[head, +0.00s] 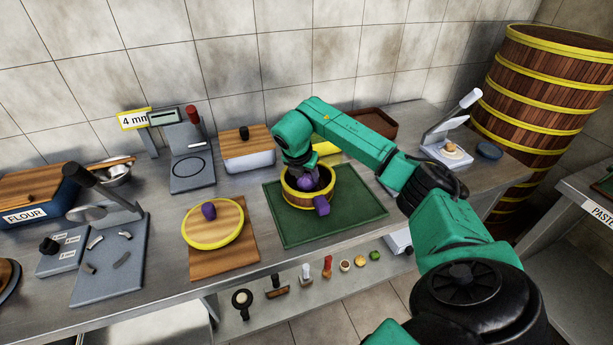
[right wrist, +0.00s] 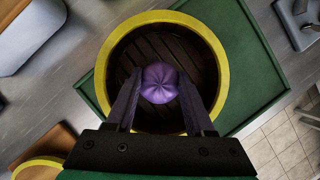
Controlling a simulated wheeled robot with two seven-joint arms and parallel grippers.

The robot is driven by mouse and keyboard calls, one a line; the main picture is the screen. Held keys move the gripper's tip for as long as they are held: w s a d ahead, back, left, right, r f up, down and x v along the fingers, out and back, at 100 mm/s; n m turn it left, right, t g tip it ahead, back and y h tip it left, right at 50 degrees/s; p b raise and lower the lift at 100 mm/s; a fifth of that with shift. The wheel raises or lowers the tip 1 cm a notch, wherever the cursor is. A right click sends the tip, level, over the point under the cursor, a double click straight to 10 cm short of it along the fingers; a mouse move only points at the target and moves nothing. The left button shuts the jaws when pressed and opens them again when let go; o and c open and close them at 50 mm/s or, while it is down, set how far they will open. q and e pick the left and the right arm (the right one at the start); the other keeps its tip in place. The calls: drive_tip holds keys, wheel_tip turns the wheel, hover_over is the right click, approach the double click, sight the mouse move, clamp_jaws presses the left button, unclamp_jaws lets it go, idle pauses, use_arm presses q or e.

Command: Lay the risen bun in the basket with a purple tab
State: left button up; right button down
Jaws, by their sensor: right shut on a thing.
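The basket (head: 301,203) is a small round steamer with a yellow rim and a purple tab (head: 321,205), standing open on a green mat (head: 365,208). My right gripper (right wrist: 160,92) points down into it and is shut on a purple pleated bun (right wrist: 160,83). The bun is within the ring of the basket's rim (right wrist: 103,85), over the dark slatted floor. I cannot tell whether it touches the floor. In the head view the bun (head: 305,184) is partly hidden by the gripper. My left gripper is not in view.
A yellow-rimmed lid (head: 208,232) with a purple knob lies on a wooden board (head: 236,255) left of the mat. A scale (head: 192,165), a white-and-wood box (head: 248,155) and a brown tray (head: 375,122) stand behind. A white press (head: 447,140) and tall steamer tower (head: 535,110) stand at right.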

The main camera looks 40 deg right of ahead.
drive_tip(key=shift+f+b, duration=0.35)
drive_tip(key=shift+f, duration=0.15)
drive_tip(key=shift+c, duration=1)
unclamp_jaws()
drive_tip(key=v, duration=1.4)
drive_tip(key=shift+a+r, duration=0.15)
drive_tip(key=shift+r, duration=0.15)
drive_tip(key=shift+s, duration=0.1)
